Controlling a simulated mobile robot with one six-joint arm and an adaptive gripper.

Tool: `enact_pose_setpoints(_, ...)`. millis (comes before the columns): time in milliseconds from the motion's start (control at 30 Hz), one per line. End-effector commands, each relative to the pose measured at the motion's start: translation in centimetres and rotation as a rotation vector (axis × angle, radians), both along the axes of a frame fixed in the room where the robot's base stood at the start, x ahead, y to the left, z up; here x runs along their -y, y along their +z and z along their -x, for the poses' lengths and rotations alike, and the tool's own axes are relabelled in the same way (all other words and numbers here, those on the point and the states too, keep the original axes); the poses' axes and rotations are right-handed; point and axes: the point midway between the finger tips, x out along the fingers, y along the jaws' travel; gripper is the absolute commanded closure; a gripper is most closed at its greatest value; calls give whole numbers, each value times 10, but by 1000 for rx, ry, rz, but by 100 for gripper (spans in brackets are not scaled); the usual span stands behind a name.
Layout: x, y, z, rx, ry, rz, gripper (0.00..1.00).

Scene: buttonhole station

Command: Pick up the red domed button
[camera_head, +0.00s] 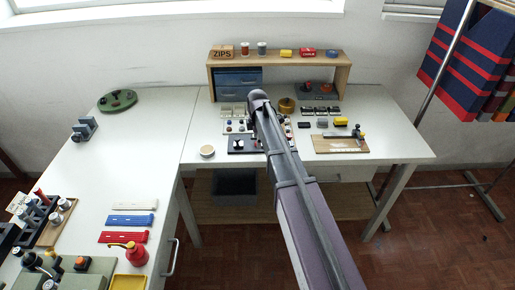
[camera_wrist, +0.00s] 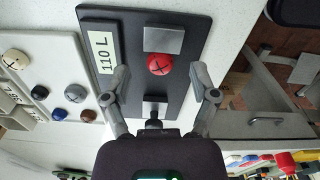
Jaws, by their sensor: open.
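The red domed button (camera_wrist: 160,64) lies on a dark board (camera_wrist: 193,22) with a white label (camera_wrist: 104,52) reading "110 L", in the wrist view. It sits between two grey metal blocks, one above it (camera_wrist: 163,39) and one below it (camera_wrist: 155,108). My gripper (camera_wrist: 162,78) is open, one finger on each side of the button, with nothing between them. I cannot tell how high the fingers are above the board. In the head view the dark board (camera_head: 238,144) shows partly beside my arm; the red button and my fingertips are hidden there.
A pale tray (camera_wrist: 52,60) with several round buttons lies left of the board in the wrist view. In the head view, a wooden shelf (camera_head: 290,52) stands at the back, a round cream dish (camera_head: 207,151) left of the board, and a wooden board (camera_head: 328,144) to the right.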

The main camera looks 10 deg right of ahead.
Motion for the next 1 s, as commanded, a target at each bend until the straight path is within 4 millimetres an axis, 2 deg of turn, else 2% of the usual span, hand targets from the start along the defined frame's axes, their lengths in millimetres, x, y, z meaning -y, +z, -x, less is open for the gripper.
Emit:
enact_pose_setpoints(133, 0, -8, 0, 0, 0, 0, 24)
enact_pose_setpoints(767, 0, -8, 0, 0, 0, 0, 24)
enact_pose_setpoints(1000, 0, -8, 0, 0, 0, 0, 74)
